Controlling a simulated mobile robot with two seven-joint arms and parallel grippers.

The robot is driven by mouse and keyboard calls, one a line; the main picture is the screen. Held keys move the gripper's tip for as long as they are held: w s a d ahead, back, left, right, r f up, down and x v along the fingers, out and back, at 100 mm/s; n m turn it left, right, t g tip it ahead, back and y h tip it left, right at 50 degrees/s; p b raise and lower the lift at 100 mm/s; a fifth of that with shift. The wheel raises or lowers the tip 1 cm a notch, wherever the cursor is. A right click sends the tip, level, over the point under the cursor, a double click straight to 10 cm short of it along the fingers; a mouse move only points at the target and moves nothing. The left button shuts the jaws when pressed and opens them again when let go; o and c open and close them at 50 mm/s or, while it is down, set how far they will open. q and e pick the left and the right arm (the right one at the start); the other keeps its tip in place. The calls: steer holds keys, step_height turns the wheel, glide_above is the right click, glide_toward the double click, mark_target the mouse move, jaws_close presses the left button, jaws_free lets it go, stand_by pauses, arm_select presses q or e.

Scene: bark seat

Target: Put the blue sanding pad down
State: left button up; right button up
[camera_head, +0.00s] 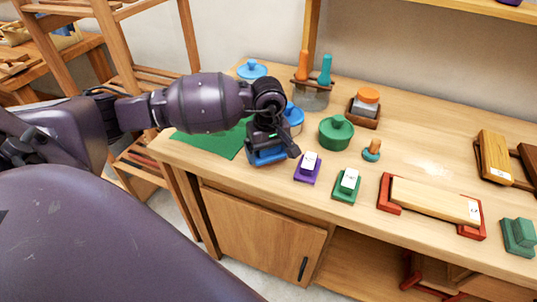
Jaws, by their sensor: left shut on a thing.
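The blue sanding pad (266,156) is under my left gripper (268,144), near the front edge of the wooden workbench (430,145). My left gripper is shut on the pad. I cannot tell whether the pad touches the bench top. A green mat (208,141) lies to the left, partly hidden behind my left arm. My right gripper does not show.
Right of the pad sit a purple block (306,175) and a green block (345,190), both with white tops. Behind are a green lidded pot (336,133), a blue pot (294,118) and a tool holder (310,94). A red-ended wooden board (425,199) lies further right.

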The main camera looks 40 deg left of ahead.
arm_select(q)
steer(key=shift+f, duration=0.8)
